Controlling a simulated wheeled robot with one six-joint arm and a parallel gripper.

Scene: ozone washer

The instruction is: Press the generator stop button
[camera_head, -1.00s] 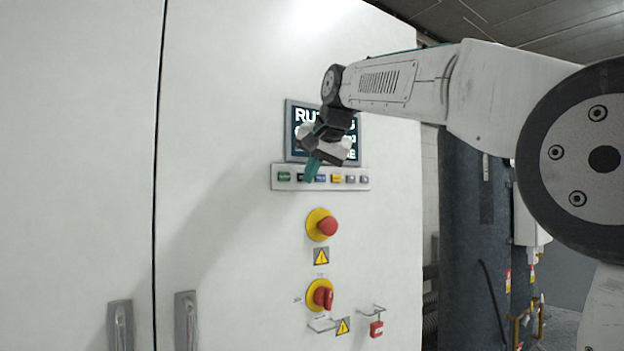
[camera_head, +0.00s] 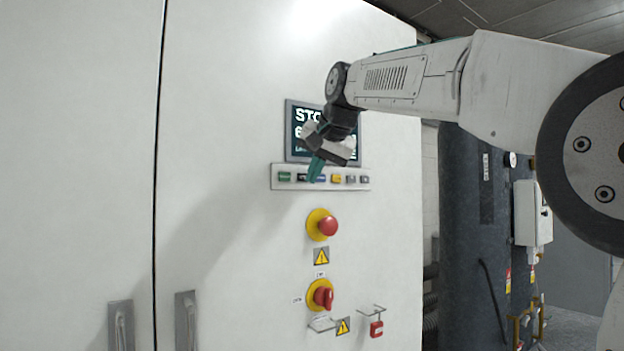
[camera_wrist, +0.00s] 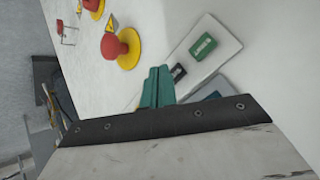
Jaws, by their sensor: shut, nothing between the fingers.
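The button strip (camera_head: 278,184) is on the white cabinet front below the display (camera_head: 290,131), which shows text starting "STO". A green button (camera_head: 284,176) is at its left end, a black button (camera_head: 302,178) beside it. My gripper (camera_head: 315,173) is shut and empty, its teal fingertips in front of the strip just right of the black button. The wrist view shows the fingertips (camera_wrist: 160,80) close beside the black button (camera_wrist: 178,72), with the green button (camera_wrist: 203,46) further off. I cannot tell whether they touch it. No button label is readable enough to name the stop button.
A red emergency knob (camera_head: 327,226) on a yellow base sits below the strip. A red rotary switch (camera_head: 323,295) and a red padlock (camera_head: 376,328) are lower. Door handles (camera_head: 186,322) stand out at lower left. A dark tank (camera_head: 470,240) is at right.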

